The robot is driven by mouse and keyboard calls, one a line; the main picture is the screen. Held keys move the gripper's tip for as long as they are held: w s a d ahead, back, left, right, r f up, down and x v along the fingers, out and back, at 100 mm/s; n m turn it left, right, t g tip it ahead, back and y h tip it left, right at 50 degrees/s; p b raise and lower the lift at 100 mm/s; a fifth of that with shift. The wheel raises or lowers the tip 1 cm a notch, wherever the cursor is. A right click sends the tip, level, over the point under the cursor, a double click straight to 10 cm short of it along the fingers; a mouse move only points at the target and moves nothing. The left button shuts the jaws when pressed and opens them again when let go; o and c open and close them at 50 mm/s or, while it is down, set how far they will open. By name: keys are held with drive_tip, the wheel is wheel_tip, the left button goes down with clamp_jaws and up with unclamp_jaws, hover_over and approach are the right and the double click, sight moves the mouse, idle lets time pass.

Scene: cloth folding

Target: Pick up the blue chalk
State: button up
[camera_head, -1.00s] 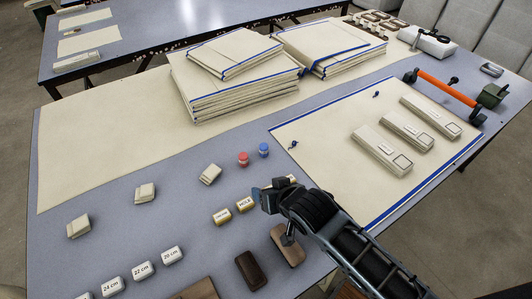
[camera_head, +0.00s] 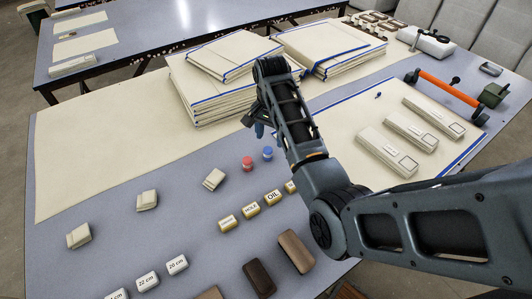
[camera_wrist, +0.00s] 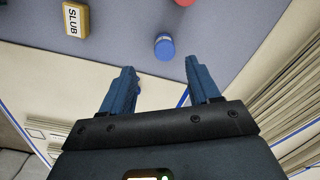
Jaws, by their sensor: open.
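The blue chalk (camera_head: 267,153) is a short blue cylinder standing on the grey-blue table, just right of a similar red one (camera_head: 247,163). In the wrist view the blue chalk (camera_wrist: 164,47) lies just beyond my fingertips, roughly centred between them. My gripper (camera_wrist: 160,66) is open and empty, with two blue fingers spread apart. In the head view my gripper (camera_head: 257,127) hangs above and behind the chalks, near the cloth stack; it does not appear to touch anything.
Folded cloth stacks (camera_head: 213,105) stand close behind my gripper. Labelled yellow-edged blocks (camera_head: 250,210) lie in front of the chalks, one reading SLUB (camera_wrist: 72,20) in the wrist view. Small cream bundles (camera_head: 214,179) lie to the left. Long cream blocks (camera_head: 386,152) rest on the mat at right.

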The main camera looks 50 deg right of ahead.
sight(268, 149)
drive_tip(key=shift+w+a+f+p, duration=0.1)
drive_tip(key=shift+w+f+p, duration=0.1)
drive_tip(key=shift+f, duration=1.75)
drive_tip(key=shift+w+f+p, duration=0.1)
drive_tip(key=shift+w+f, duration=0.05)
drive_tip(key=shift+f, duration=1.75)
drive_tip(key=shift+c, duration=0.2)
drive_tip(key=c, duration=1.1)
